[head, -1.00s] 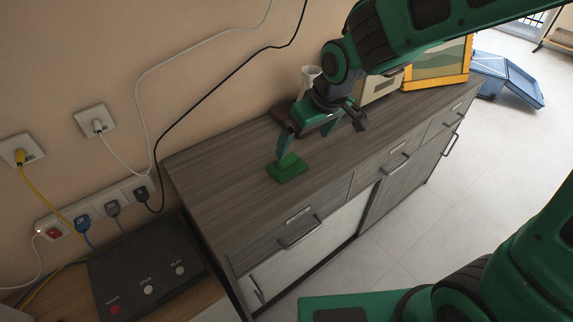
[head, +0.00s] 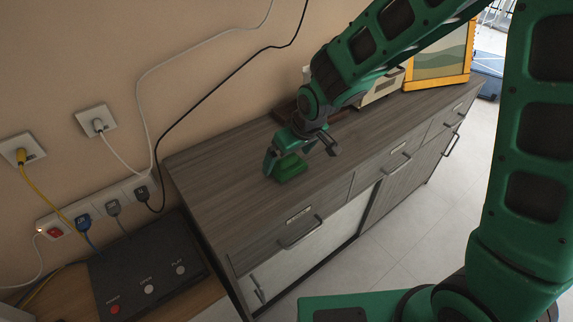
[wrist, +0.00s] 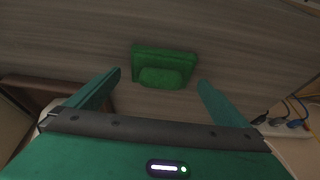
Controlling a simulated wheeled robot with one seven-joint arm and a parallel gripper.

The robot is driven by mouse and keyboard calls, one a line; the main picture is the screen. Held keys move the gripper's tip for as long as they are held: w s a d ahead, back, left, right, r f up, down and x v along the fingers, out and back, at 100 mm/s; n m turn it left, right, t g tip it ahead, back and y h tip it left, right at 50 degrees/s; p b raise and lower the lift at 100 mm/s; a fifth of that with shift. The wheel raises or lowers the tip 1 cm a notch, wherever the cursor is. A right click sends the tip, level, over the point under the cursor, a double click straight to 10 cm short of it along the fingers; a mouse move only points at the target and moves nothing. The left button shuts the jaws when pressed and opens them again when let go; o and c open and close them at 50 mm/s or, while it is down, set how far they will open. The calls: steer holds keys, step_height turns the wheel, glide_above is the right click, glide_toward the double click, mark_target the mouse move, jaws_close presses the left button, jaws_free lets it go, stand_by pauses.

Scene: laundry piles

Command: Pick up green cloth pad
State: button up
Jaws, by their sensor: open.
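The green cloth pad (head: 289,167) lies on the grey wood-grain cabinet top, near its left end. In the wrist view the pad (wrist: 164,66) is a flat green shape with a raised part, just beyond the fingertips and between their lines. My gripper (head: 285,165) is open and right by the pad in the head view, partly covering it. In the wrist view the two fingers of my gripper (wrist: 160,80) are spread wide with nothing between them. I cannot tell whether a finger touches the pad.
The cabinet top (head: 215,168) is bare around the pad. A brown tray-like object (head: 284,108) lies behind my gripper, and a yellow-framed picture (head: 440,62) stands further right. Cables hang along the wall at left. A dark box with buttons (head: 148,268) sits lower left.

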mark_target(287, 157)
steer(key=shift+w+a+f, duration=0.1)
steer(key=shift+w+f, duration=0.05)
steer(key=shift+f, duration=0.35)
steer(key=c, duration=1.2)
steer(key=shift+r, duration=0.1)
steer(key=shift+r, duration=0.55)
step_height(287, 157, up, 3)
steer(key=s+a+r, duration=0.4)
steer(key=s+a, duration=0.1)
steer(key=s+a+r, duration=0.2)
steer(key=s+a, duration=0.1)
steer(key=shift+s+a+r, duration=0.1)
steer(key=shift+s+r, duration=0.15)
steer(key=shift+r, duration=0.15)
